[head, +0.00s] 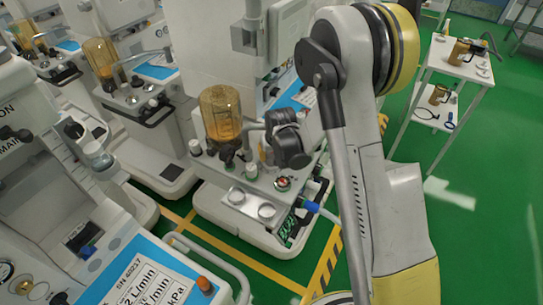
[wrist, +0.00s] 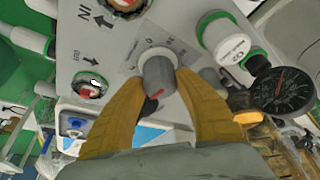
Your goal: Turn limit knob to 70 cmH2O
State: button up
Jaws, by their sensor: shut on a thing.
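The limit knob (wrist: 158,68) is a grey round knob on a pale panel in the wrist view, with a dial scale printed around it. A red mark shows on its side nearest my gripper. The scale figures are too small and partly hidden to read surely. My gripper (wrist: 160,84) has its two yellow fingers on either side of the knob, shut on it. In the head view the knob cannot be made out; my arm covers part of that machine (head: 240,200).
A round black gauge (wrist: 283,90) and a white-and-green cylinder (wrist: 228,42) sit close on the right of the knob. Red-centred dials (wrist: 89,87) are on the left. An amber canister (head: 221,112) stands on the machine. A white trolley (head: 458,65) is at the back right.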

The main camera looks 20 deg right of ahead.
jog(key=m+h+b, duration=0.1)
jog(key=m, duration=0.1)
jog(key=m+b, duration=0.1)
jog(key=m, duration=0.1)
jog(key=shift+a+f+m+h, duration=0.1)
jog(key=shift+m+h, duration=0.3)
jog(key=shift+m+g+h+b, duration=0.5)
jog(key=shift+m+h+b, duration=0.1)
jog(key=shift+m, duration=1.2)
jog(key=o, duration=1.2)
jog(key=v, duration=1.2)
jog(key=shift+w, duration=0.1)
